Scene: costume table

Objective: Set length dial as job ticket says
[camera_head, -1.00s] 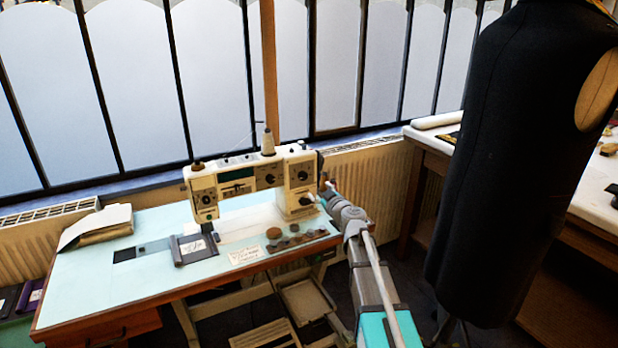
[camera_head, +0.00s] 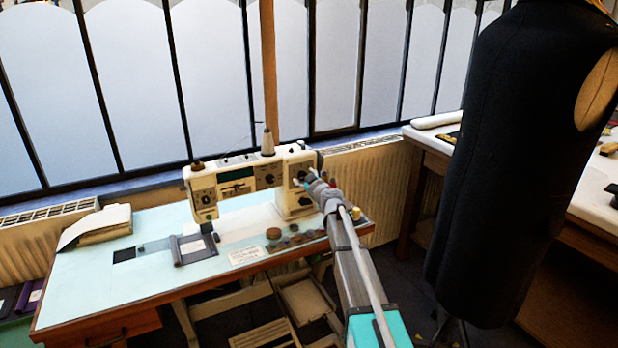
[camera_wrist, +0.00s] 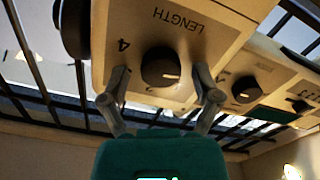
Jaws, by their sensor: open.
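The length dial (camera_wrist: 160,67) is a dark round knob on the cream sewing machine (camera_head: 238,186). In the wrist view it appears under an upside-down "LENGTH" label, with a "4" printed beside it. My gripper (camera_wrist: 162,74) is open, with one finger on each side of the dial; I cannot tell whether either touches it. In the head view my gripper (camera_head: 304,179) is at the machine's right column and partly covers its upper knob. A white card with writing (camera_head: 243,255) lies at the table's front; it may be the job ticket, but its text is too small to read.
Another knob (camera_wrist: 246,90) is beside the length dial. The pale table (camera_head: 100,280) also holds a dark pad with a label (camera_head: 194,247), a brown round item (camera_head: 273,233) and folded cloth (camera_head: 97,226). A black dress form (camera_head: 500,160) stands right of my arm.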

